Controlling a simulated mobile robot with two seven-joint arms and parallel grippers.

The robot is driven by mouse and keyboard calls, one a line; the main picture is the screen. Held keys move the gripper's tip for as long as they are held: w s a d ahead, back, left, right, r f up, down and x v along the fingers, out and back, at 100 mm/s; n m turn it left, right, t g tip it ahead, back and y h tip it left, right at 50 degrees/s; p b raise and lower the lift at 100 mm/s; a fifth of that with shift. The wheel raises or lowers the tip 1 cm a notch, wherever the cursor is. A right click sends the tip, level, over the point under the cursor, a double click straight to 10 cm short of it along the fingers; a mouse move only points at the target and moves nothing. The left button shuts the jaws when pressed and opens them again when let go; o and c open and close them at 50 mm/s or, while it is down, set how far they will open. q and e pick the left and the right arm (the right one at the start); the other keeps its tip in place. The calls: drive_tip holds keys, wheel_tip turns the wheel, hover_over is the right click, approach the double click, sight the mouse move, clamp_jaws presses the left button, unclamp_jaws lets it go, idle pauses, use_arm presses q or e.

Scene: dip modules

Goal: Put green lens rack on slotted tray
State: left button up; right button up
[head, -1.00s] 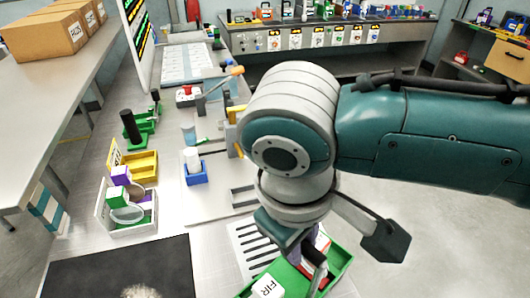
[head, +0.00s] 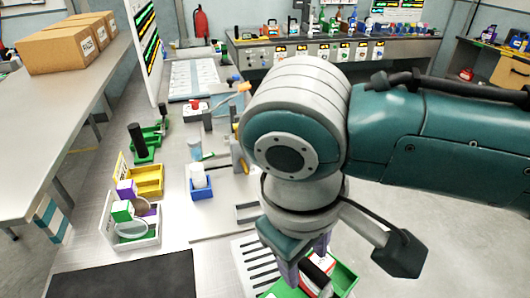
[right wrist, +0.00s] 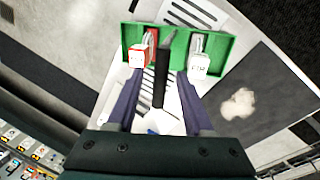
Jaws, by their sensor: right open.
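A green two-compartment holder (head: 345,278) lies at the bottom of the head view, partly hidden by my right arm. It also shows in the right wrist view (right wrist: 228,48), with a red-and-white block (right wrist: 141,56) and a white block (right wrist: 199,64) in it. I cannot tell whether it is the green lens rack. My right gripper (right wrist: 158,104) is open, its purple fingers apart above this area. A dark-handled rod (right wrist: 160,85) shows between the fingers, not visibly gripped. The slotted tray (head: 254,262), pale with black slots, lies beside the holder. My left gripper is out of view.
A white bin (head: 132,243) with green and purple blocks, a yellow bin (head: 149,181), a blue bin (head: 202,187) and a green stand (head: 146,150) with a black cylinder stand on the left. A dark mat (head: 125,278) lies at front left.

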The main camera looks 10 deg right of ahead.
wheel_tip(320, 180, up, 10)
drive_tip(key=a+f, duration=0.1)
drive_tip(key=a, duration=0.1)
drive_tip(key=s+a+f+y, duration=0.3)
drive_tip(key=s+a+y, duration=0.1)
drive_tip(key=s+y, duration=0.15)
drive_tip(key=s+d+f+m+t+h, duration=0.1)
drive_tip(key=s+d+m, duration=0.1)
drive_tip(key=s+d, duration=0.2)
drive_tip(key=s+d+m+t+h, duration=0.1)
drive_tip(key=s+d+h, duration=0.1)
drive_tip(key=d, duration=0.8)
drive_tip(key=shift+s+f+m+t+p, duration=0.3)
drive_tip(key=shift+s+f+m, duration=0.1)
drive_tip(key=shift+s, duration=0.45)
drive_tip(key=shift+r, duration=0.15)
wheel_tip(320, 180, up, 24)
drive_tip(key=p, duration=2.3)
drive_tip(key=shift+f+p, duration=0.25)
drive_tip(key=shift+p, duration=0.1)
